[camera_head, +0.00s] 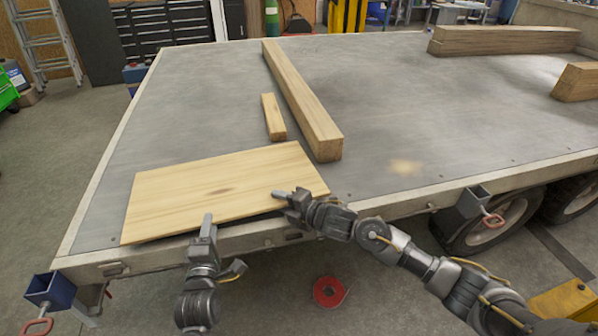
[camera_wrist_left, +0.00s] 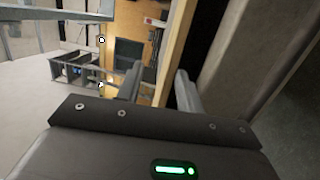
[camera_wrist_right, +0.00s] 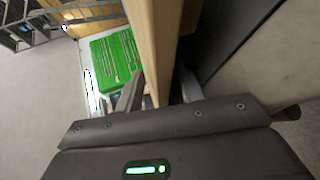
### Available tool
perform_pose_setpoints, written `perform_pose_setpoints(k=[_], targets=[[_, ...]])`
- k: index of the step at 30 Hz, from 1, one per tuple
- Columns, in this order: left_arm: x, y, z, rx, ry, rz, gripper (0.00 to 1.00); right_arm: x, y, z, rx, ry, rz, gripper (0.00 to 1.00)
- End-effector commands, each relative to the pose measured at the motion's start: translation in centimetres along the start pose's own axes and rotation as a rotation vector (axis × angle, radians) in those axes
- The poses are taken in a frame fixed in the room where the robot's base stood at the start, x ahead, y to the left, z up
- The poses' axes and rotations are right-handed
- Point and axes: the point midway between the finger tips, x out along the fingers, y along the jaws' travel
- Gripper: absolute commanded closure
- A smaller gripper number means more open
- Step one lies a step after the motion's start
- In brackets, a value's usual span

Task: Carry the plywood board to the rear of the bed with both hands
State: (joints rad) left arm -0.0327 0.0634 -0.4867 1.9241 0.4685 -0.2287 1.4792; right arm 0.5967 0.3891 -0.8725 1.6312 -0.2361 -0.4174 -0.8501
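The plywood board (camera_head: 215,190) is a pale, thin rectangle at the near left corner of the trailer bed. It lies about flat along the near edge, with a dark shadow under its front edge. My left gripper (camera_head: 208,222) is at the middle of that front edge. In the left wrist view, its fingers (camera_wrist_left: 158,80) stand apart on either side of the wood. My right gripper (camera_head: 284,195) is at the board's right front part. In the right wrist view, its fingers (camera_wrist_right: 160,75) also straddle the board (camera_wrist_right: 155,40), seemingly with space beside it. Contact is hard to make out.
A long timber beam (camera_head: 300,95) and a short block (camera_head: 272,117) lie just behind the board on the grey bed (camera_head: 430,110). More timbers (camera_head: 500,40) lie at the far right. The middle of the bed is clear. A red reel (camera_head: 329,291) is on the floor.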

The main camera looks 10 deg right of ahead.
Motion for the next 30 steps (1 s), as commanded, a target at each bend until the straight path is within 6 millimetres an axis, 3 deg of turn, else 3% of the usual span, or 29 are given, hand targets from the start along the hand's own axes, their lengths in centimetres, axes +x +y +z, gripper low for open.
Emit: perform_pose_setpoints(k=[5, 18, 30], targets=[[0.1, 0.3, -0.1, -0.001, 0.002, 0.007, 0.66, -1.1, -0.3, 0.0, 0.000, 0.001, -0.005, 0.60], [0.1, 0.4, -0.1, -0.001, 0.002, 0.009, 0.66, -7.1, -0.1, 0.0, 0.000, 0.000, -0.001, 0.60], [0.1, 0.4, -0.1, -0.001, 0.002, 0.009, 0.66, -8.0, 0.0, -0.1, 0.000, 0.001, -0.001, 0.60]])
